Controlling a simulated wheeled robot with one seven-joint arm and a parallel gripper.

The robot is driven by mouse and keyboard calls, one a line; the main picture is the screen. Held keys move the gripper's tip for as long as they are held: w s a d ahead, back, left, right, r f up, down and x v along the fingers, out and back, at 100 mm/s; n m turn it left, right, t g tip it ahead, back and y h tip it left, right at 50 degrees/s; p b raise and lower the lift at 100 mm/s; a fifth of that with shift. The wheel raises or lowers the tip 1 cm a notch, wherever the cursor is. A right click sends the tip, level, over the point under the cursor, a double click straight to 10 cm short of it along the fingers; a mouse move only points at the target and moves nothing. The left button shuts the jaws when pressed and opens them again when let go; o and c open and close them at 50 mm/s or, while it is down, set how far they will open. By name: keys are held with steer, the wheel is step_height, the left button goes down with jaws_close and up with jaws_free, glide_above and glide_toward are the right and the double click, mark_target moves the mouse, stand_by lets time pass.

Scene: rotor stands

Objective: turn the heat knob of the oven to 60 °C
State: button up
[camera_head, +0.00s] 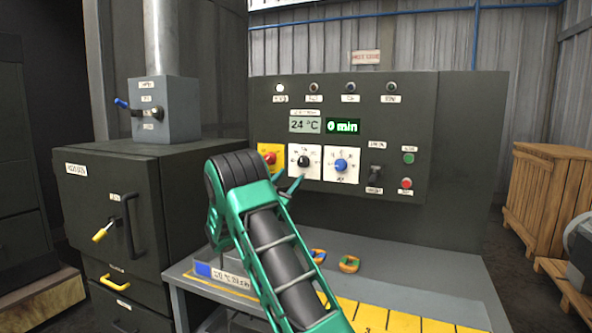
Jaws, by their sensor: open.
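The dark control panel (455,130) stands at the back of a grey bench. Its displays read 24 °C (305,125) and 0 min (343,127). Below them are a black knob (303,160) and a blue knob (341,165), each on a white dial plate, and a red knob (269,157) on a yellow plate. The dial markings are too small to read, so I cannot tell which is the heat knob. My green gripper (289,185) is open, its fingertips just below the black knob's plate. Contact is not visible. My arm hides part of the bench.
A dark cabinet (105,210) with handles stands left, with a grey lever box (163,110) and pipe on top. Two small colourful pieces (349,264) lie on the bench near a yellow marked strip (385,318). A wooden crate (545,195) stands right.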

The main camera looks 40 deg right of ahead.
mark_target(301, 164)
steer(key=x, duration=0.9)
steer(key=shift+s, duration=0.1)
